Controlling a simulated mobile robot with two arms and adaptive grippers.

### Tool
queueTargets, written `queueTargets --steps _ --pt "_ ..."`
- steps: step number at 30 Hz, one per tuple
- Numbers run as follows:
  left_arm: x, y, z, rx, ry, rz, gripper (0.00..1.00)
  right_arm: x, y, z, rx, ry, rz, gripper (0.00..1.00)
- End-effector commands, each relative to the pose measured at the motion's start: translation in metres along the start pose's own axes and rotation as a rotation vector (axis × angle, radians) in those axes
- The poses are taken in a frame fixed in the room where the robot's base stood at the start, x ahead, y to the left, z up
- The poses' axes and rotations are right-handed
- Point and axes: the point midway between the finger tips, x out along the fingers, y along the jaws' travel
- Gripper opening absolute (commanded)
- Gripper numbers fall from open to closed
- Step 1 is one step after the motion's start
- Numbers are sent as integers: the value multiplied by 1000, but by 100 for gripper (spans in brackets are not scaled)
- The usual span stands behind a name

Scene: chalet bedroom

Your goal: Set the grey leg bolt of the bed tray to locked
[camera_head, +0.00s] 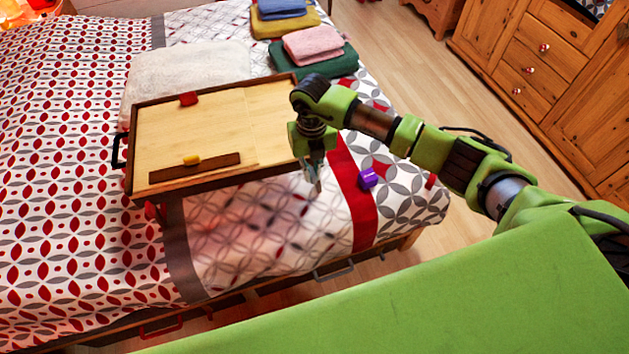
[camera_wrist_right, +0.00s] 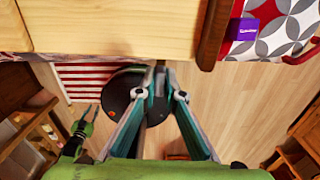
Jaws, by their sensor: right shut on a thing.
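The bed tray (camera_head: 215,125) lies on the bed, a light wooden board with a dark rim and a black handle at its left end. My right gripper (camera_head: 314,186) is at the tray's near right corner, fingers pointing down. In the right wrist view its fingers (camera_wrist_right: 162,80) close together just below the tray's edge (camera_wrist_right: 120,25). They are shut on a small grey piece, apparently the leg bolt (camera_wrist_right: 160,64), mostly hidden by the fingertips. Whether the bolt is locked cannot be seen. My left gripper (camera_wrist_right: 84,122) shows small at the left of the wrist view, away from the tray.
On the tray are a red item (camera_head: 189,98) and a dark wooden strip (camera_head: 195,168) with a yellow piece. A purple box (camera_head: 368,178) lies on the bed right of my gripper. Folded towels (camera_head: 313,45) and a white pillow (camera_head: 185,75) lie behind. Drawers (camera_head: 535,60) stand at right.

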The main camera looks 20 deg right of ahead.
Motion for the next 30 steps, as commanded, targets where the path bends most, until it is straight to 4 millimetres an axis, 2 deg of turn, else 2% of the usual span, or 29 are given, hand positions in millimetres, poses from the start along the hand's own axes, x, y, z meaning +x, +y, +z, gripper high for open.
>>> queueTargets --steps 1,3,14,15,17,26,30 --pt "10 0 1 0 0 0 26 4 0 7 2 -5 -1 0" --pt "14 0 1 0 0 0 26 3 0 12 1 -3 -1 0" --pt "13 0 1 0 0 0 26 -2 0 17 1 -5 0 0" --pt "13 0 1 0 1 0 26 -2 0 17 1 -6 0 14" --pt "13 0 1 0 0 0 26 -2 0 17 1 -6 1 26" --pt "13 -2 2 0 -1 -2 26 -1 0 15 0 -2 0 26" --pt "13 -2 3 0 -2 -2 26 -9 0 16 0 -3 1 26"
